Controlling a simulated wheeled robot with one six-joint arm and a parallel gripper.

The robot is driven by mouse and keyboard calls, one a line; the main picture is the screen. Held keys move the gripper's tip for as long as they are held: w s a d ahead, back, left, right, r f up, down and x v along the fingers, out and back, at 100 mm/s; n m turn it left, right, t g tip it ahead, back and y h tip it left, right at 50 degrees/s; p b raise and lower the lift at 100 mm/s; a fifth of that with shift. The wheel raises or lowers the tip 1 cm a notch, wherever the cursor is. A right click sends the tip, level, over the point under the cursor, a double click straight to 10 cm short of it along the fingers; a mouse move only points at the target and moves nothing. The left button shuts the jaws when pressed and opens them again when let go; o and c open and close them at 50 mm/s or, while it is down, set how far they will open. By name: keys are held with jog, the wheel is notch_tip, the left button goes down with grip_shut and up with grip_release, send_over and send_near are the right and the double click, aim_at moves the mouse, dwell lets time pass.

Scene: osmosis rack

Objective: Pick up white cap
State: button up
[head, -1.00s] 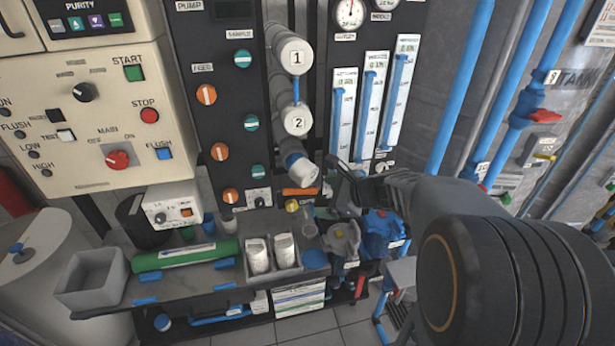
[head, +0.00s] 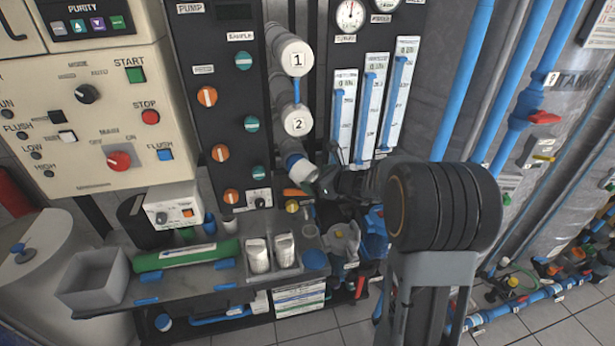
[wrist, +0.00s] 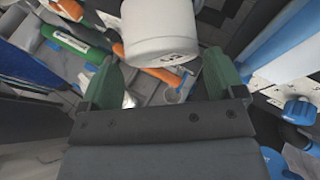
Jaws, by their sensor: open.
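The white cap (head: 304,172) is on the lower end of the third grey tube, below the tubes marked 1 and 2, with a blue band above it. In the wrist view the white cap (wrist: 160,30) is large, at the top centre, with small dark print near its rim. My gripper (wrist: 160,60) is open, its two green fingers apart on either side of the cap's near end. I cannot tell whether they touch it. In the head view my gripper (head: 326,182) is dark, just right of the cap, its fingertips hard to make out.
A bench below holds a green cylinder (head: 184,255), a grey bin (head: 93,281) and two white cartridges (head: 284,250) in a tray. A black panel (head: 219,110) with knobs is on the left. Flowmeters (head: 370,105) and blue pipes (head: 460,85) are on the right.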

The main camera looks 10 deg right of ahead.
aim_at(312, 176)
jog(key=p+x, duration=0.1)
jog(key=x, duration=0.4)
jog(key=shift+r, duration=0.15)
jog(key=c, duration=0.6)
jog(key=shift+c, duration=0.4)
jog(key=shift+r, duration=0.1)
